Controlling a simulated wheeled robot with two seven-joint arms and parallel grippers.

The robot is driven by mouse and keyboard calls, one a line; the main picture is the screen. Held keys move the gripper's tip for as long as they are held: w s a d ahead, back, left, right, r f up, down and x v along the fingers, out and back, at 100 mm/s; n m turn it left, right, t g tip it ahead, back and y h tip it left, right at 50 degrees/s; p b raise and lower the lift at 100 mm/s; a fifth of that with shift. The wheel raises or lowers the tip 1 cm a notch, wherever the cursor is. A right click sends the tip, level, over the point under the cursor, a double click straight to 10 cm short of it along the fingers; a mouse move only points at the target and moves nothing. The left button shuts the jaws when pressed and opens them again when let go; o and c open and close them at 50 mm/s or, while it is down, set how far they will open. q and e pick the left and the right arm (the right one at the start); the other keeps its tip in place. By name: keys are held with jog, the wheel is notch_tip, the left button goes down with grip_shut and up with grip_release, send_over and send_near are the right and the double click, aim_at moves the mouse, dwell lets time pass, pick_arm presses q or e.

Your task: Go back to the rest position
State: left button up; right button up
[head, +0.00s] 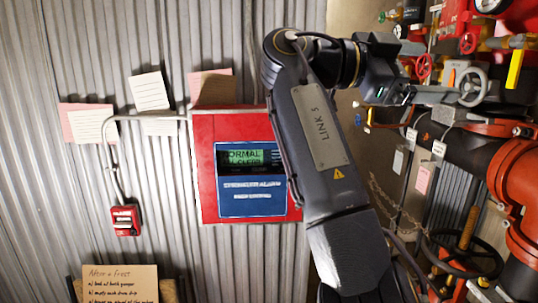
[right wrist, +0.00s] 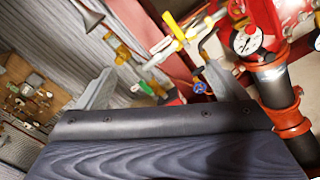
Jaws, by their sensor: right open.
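My right arm rises from the lower middle of the head view and bends right at the top. My right gripper (head: 424,72) is at its end, in front of the red pipework and valves. In the right wrist view the right gripper (right wrist: 155,85) has its two grey fingers wide apart, with nothing held between them. Beyond the fingers are a yellow-handled valve (right wrist: 174,26) and a pressure gauge (right wrist: 246,40). My left gripper is not in view.
A red alarm panel (head: 205,170) reading "NORMAL" hangs on the corrugated wall (head: 60,210), partly behind my arm. A small red call box (head: 125,220) and paper notes are to its left. Red pipes (head: 515,185), a grey handwheel (head: 472,86) and a dark handwheel (head: 455,270) crowd the right side.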

jog(key=w+d+f+n+y, duration=0.25)
jog(key=d+f, duration=0.25)
jog(key=d, duration=0.4)
jog(key=w+d+f+n+y, duration=0.25)
jog(key=d+f, duration=0.35)
jog(key=d, duration=0.4)
jog(key=s+d+f+n+y, duration=0.2)
jog(key=d+f+n+y, duration=0.1)
jog(key=f, duration=0.5)
jog(key=s+d+f+n+y, duration=0.1)
jog(key=d+f+n+y, duration=0.25)
jog(key=f, duration=0.45)
jog(key=s+a+f+n+t+y, duration=0.2)
jog(key=s+a+f+n+y, duration=0.3)
jog(key=s+a+f, duration=0.5)
jog(key=s+a+f+n+t+y, duration=0.2)
jog(key=s+a+f+n+y, duration=0.3)
jog(key=s+a+f, duration=0.6)
jog(key=s+a, duration=0.1)
jog(key=a, duration=0.5)
jog(key=shift+s+f+n, duration=0.25)
jog(key=shift+s+n, duration=0.1)
jog(key=shift+s, duration=0.05)
